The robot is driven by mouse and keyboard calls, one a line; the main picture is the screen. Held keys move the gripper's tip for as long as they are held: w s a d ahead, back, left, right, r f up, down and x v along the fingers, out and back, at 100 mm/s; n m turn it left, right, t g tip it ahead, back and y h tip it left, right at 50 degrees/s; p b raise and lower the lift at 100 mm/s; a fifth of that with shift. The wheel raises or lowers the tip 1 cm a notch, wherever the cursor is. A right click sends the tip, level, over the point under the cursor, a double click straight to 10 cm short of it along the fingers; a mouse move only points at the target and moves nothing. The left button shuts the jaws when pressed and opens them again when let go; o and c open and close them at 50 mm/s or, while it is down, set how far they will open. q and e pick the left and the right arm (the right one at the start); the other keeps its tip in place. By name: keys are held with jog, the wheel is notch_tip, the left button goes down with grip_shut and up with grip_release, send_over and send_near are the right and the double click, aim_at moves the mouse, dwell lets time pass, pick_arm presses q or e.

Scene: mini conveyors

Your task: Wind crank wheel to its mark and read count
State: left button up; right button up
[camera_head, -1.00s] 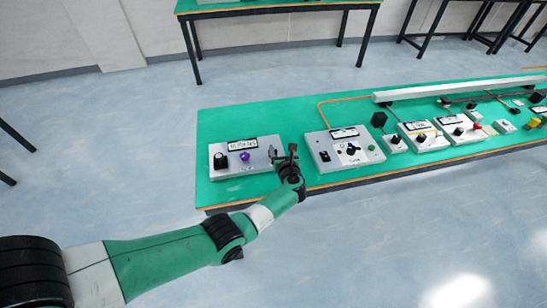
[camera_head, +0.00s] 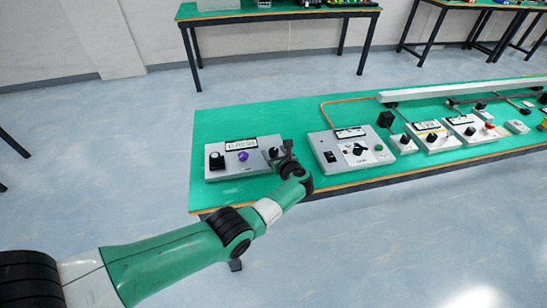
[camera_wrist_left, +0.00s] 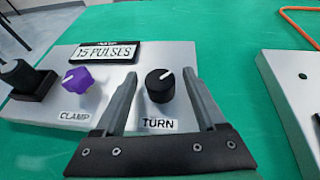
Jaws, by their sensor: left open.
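A light grey box (camera_head: 226,172) stands at the left end of the green bench. In the left wrist view the box (camera_wrist_left: 30,108) carries a display (camera_wrist_left: 98,52) reading "15 PULSES". A purple knob (camera_wrist_left: 78,80) labelled CLAMP and a black round knob (camera_wrist_left: 160,86) labelled TURN, with a white pointer line, are on its top. My left gripper (camera_head: 284,150) is at the box's right end by the TURN knob (camera_head: 273,153). In the wrist view the open fingers of this gripper (camera_wrist_left: 160,76) stand on either side of the TURN knob. Contact cannot be told. My right gripper is not in view.
A black part (camera_wrist_left: 22,78) sits at the box's left end. Another grey box (camera_head: 340,163) with a dial stands just right of my left gripper. More modules, a white rail (camera_head: 460,87) and an orange cable (camera_head: 322,108) lie further right. Green bench behind the first box is clear.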

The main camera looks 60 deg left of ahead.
pick_arm(q)
jog(key=shift+a+f, duration=0.3)
jog(key=shift+a, duration=0.1)
jog(key=shift+a+r, duration=0.1)
jog(key=shift+a, duration=0.05)
grip_shut()
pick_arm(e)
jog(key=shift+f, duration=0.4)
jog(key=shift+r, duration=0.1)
